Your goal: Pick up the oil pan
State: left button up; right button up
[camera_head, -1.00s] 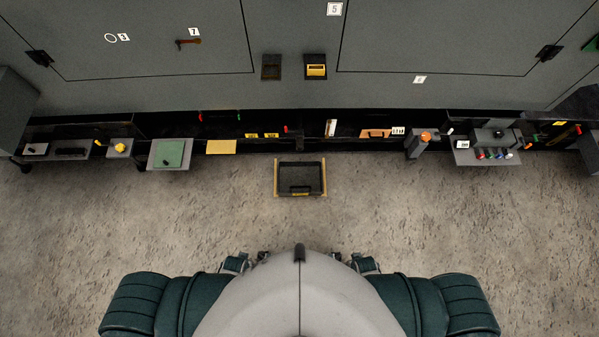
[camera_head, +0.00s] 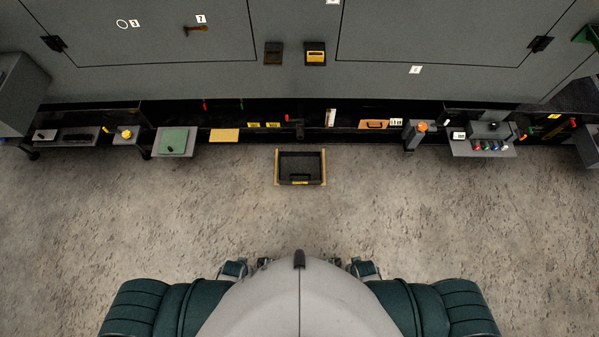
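The oil pan appears to be the black rectangular tray (camera_head: 301,182) with yellow side edges. My grippers are not clearly seen; only my body and dark green shoulder parts show at the bottom of the picture, well apart from the tray.
The grey enclosure (camera_head: 150,45) spans the back. Along its foot stand a plate with a green pad (camera_head: 173,141), an orange-topped post (camera_head: 421,127) and a shelf with coloured knobs (camera_head: 457,152). The concrete floor (camera_head: 420,220) around the tray is clear.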

aim_at(295, 167)
jog(key=i+j+z, duration=0.25)
jog(key=z, duration=0.15)
jog(key=i+j+z, duration=0.2)
jog(key=j+z, duration=0.2)
